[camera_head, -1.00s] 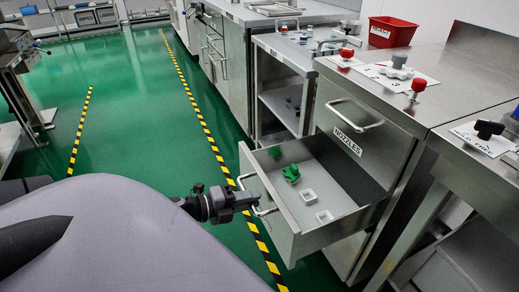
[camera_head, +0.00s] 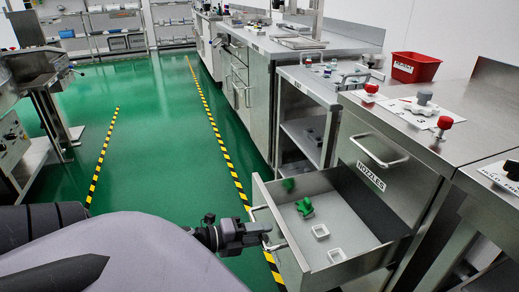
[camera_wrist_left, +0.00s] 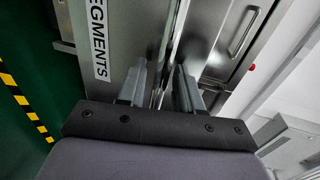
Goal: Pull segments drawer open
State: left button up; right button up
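The lower steel drawer (camera_head: 300,262) stands well out from its cabinet. Its front label, partly cut off as "EGMENTS", shows in the left wrist view (camera_wrist_left: 97,45). Its bar handle (camera_head: 279,240) is on the outer front. My left gripper (camera_head: 268,233) is at this handle, outside the drawer. In the left wrist view its two fingers (camera_wrist_left: 164,85) stand a small gap apart on either side of the bar and appear shut on it. Inside the drawer lie a green part (camera_head: 304,207) and white square parts (camera_head: 320,231). My right gripper is not in view.
The upper drawer (camera_head: 384,170), labelled NOZZLES, is closed. Red and grey knobs (camera_head: 424,99) and a red bin (camera_head: 414,66) stand on the counter above. Green floor (camera_head: 160,140) with striped tape lies open to the left.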

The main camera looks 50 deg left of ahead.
pick_arm(q)
jog(key=p+v, duration=0.1)
jog(key=v, duration=0.6)
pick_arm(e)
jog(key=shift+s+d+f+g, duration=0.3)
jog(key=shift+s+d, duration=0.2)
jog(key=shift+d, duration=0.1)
pick_arm(q)
jog(key=shift+s, duration=0.15)
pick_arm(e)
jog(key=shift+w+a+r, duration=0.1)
